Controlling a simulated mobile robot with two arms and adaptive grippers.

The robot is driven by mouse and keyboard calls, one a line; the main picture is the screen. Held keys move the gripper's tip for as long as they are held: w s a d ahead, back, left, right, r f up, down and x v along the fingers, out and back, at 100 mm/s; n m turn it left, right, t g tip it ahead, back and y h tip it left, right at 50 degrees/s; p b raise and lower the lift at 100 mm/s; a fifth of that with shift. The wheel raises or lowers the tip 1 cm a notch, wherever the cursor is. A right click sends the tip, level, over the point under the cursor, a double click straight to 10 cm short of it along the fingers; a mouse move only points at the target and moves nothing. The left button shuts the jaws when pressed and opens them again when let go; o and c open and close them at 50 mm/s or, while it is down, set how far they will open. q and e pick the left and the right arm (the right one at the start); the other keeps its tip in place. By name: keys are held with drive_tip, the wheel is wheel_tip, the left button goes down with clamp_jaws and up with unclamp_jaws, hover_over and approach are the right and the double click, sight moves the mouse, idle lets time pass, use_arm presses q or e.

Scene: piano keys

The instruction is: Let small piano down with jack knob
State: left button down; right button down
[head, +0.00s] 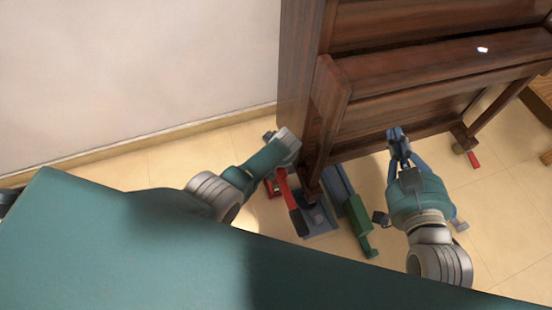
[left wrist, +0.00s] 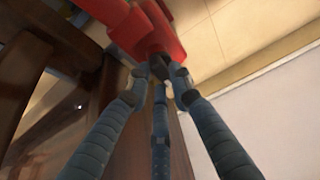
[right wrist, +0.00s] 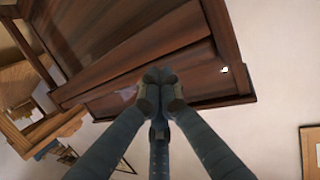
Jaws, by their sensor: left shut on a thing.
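The small piano (head: 440,75) is a brown wooden upright beside the wall; its near left leg comes down over the jack. The jack on the floor has a red part (head: 291,205), a blue-grey plate (head: 320,222) and a green part (head: 357,222). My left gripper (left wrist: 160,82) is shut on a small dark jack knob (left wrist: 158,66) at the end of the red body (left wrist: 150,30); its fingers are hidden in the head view. My right gripper (head: 396,134) is in front of the piano's lower panel, fingertips together and empty, as the right wrist view (right wrist: 160,78) shows.
A second red handle (head: 473,159) shows by the piano's right leg. A small white thing (head: 482,50) lies on the keyboard lid. Wooden furniture (head: 541,96) stands at the right. Tiled floor is clear left of the piano and at lower right.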

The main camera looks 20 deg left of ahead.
use_arm(q)
drive_tip(key=shift+n, duration=0.3)
use_arm(e)
drive_tip(key=shift+w+a+r+t, duration=0.1)
drive_tip(key=shift+r+t, duration=0.15)
drive_tip(key=shift+r, duration=0.25)
drive_tip(key=shift+w+a+r+t, duration=0.1)
drive_tip(key=shift+r+t, duration=0.15)
drive_tip(key=shift+r, duration=0.25)
use_arm(q)
drive_tip(key=c, duration=1.5)
unclamp_jaws()
drive_tip(key=shift+v, duration=6)
drive_tip(key=shift+w+d, duration=0.1)
drive_tip(key=shift+d, duration=0.05)
